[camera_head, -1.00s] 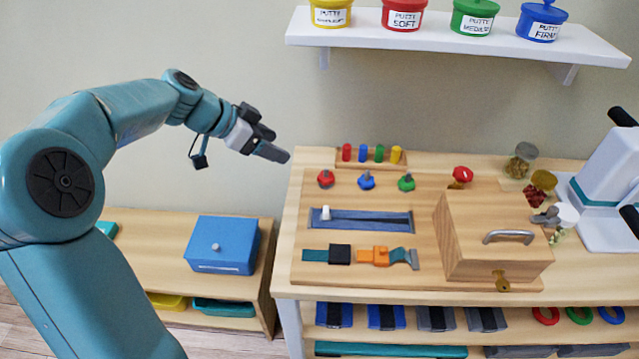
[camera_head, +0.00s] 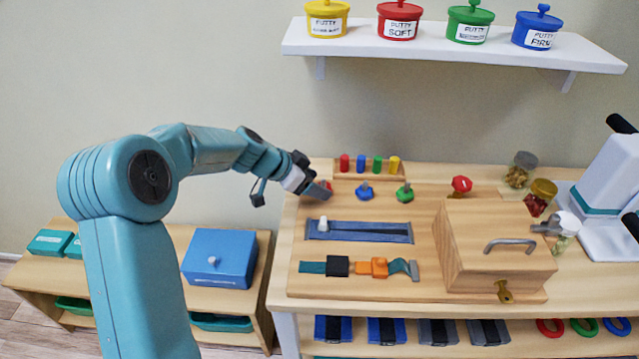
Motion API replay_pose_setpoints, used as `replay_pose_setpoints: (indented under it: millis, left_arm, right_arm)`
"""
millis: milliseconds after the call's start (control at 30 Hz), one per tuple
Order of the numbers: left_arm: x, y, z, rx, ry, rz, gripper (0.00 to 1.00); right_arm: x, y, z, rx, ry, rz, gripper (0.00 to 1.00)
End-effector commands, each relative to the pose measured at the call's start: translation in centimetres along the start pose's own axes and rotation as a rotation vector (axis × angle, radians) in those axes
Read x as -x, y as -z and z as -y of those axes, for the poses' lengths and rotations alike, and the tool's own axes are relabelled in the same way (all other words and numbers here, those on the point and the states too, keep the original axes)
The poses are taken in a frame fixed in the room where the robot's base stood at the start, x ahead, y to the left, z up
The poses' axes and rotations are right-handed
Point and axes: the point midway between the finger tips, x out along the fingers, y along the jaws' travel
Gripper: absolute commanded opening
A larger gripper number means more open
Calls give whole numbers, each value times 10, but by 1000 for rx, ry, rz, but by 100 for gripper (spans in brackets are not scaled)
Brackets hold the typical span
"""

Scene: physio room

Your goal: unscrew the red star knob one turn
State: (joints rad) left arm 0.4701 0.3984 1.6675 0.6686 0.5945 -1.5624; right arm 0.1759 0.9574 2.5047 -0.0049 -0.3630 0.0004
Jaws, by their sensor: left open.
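The red star knob (camera_head: 328,185) is at the left of a row of star knobs on the wooden board (camera_head: 300,285). The blue (camera_head: 365,192) and green (camera_head: 404,194) knobs are to its right. My left gripper (camera_head: 321,190) reaches in from the left with its jaws open, right at the red knob, and covers most of it. I cannot tell whether the fingers straddle or touch the knob. Another red knob (camera_head: 461,184) stands farther right, behind the wooden box. My right gripper is not in view.
Coloured pegs (camera_head: 361,164) stand just behind the knobs. The wooden box (camera_head: 494,250) and several jars (camera_head: 541,196) are to the right. A shelf (camera_head: 450,50) with putty tubs hangs above.

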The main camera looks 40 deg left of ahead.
Motion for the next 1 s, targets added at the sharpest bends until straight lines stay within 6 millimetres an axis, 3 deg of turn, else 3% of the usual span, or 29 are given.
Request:
replay_pose_setpoints:
  millis: [200,467,500,667,1000]
  left_arm:
    - [-20,0,0,-1,0,0,69]
    - [-22,0,0,0,1,-1,69]
    - [-22,0,0,0,1,-1,66]
    - [-22,0,0,0,0,-1,14]
    - [-24,-2,-1,23,25,2,13]
  right_arm:
    - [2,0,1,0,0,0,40]
    - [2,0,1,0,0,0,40]
    - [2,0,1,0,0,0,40]
    - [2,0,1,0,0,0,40]
    - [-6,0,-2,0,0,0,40]
